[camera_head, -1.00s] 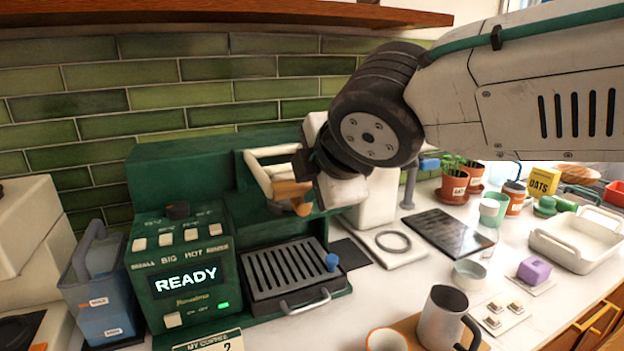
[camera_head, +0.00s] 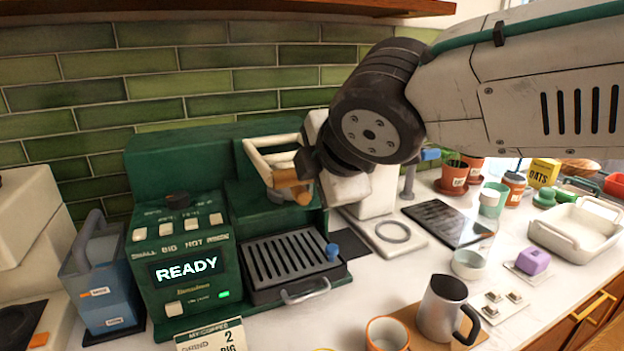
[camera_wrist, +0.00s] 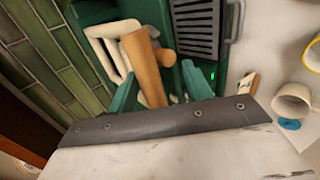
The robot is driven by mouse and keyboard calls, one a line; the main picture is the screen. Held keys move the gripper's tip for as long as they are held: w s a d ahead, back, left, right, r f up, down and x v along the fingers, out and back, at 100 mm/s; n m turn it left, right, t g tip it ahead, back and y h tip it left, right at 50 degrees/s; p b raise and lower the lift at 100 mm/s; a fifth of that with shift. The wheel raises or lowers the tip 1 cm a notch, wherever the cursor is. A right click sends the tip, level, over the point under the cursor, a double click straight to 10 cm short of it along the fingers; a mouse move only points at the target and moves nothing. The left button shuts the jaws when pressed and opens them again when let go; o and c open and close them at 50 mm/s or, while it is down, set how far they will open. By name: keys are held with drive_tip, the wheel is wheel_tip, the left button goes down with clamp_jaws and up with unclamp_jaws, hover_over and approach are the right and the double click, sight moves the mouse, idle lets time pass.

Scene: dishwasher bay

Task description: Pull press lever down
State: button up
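The press lever is a cream frame (camera_head: 262,160) with a wooden handle (camera_head: 290,184) on the front of the green coffee machine (camera_head: 160,160). The handle also shows in the wrist view (camera_wrist: 142,65), running down between my green fingers. My gripper (camera_wrist: 160,85) is open, with one finger on each side of the handle. A gap shows on the right finger's side; whether the left finger touches the wood I cannot tell. In the head view my wrist partly hides the lever's right end, and the fingertips are hard to make out there.
The machine's panel reads READY, and its slatted drip tray (camera_head: 292,258) lies below the lever. A blue container (camera_head: 105,285) stands at left. A steel mug (camera_head: 443,308) and an orange-rimmed cup (camera_head: 387,335) stand at the front.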

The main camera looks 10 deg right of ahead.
drive_tip(key=v, duration=0.7)
drive_tip(key=shift+s+r, duration=0.2)
drive_tip(key=shift+r, duration=0.05)
drive_tip(key=s+d+f+m+g+h, duration=0.1)
drive_tip(key=s+d+f+m+g, duration=0.3)
drive_tip(key=d+f+m, duration=0.4)
drive_tip(key=s+d+f+m+g+h, duration=0.1)
drive_tip(key=s+d+f+m+g, duration=0.3)
drive_tip(key=s+d+f+m, duration=0.3)
drive_tip(key=d+m, duration=0.2)
drive_tip(key=m, duration=0.3)
drive_tip(key=shift+s+f+m, duration=0.3)
drive_tip(key=shift+f+m, duration=0.05)
drive_tip(key=shift+m, duration=0.05)
